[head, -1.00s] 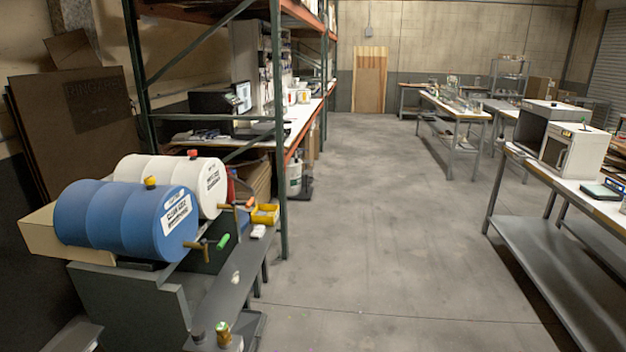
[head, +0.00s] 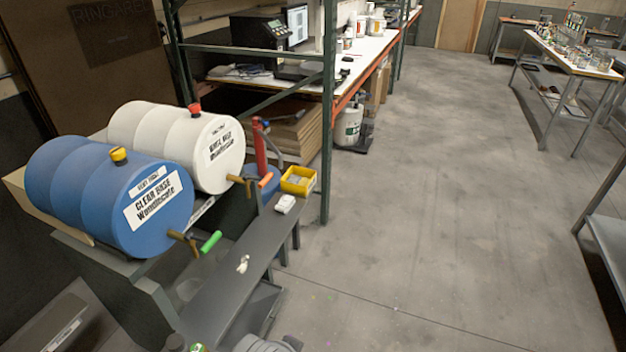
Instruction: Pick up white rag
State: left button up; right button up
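A small crumpled white piece (head: 243,264), which looks like a rag, lies on the dark grey bench (head: 222,290) in front of the drums. A second small white item (head: 285,204) sits on the same bench beside the yellow bin; I cannot tell if it is a folded cloth or something else.
A blue drum (head: 110,195) and a white drum (head: 178,145) lie on a stand, their taps reaching toward the bench. A yellow bin (head: 298,181) sits at the bench's far end. A green rack post (head: 328,115) stands behind it. The floor (head: 430,220) to the right is clear.

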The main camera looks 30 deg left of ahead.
aim_at(284, 205)
jog(key=i+l+u, duration=0.2)
jog(key=i, duration=1.45)
jog(key=i+u, duration=0.75)
jog(key=i+l+u, duration=0.35)
jog(key=i, duration=0.15)
jog(key=i+j+u, duration=0.1)
jog(key=i+u, duration=0.55)
jog(key=u, duration=0.15)
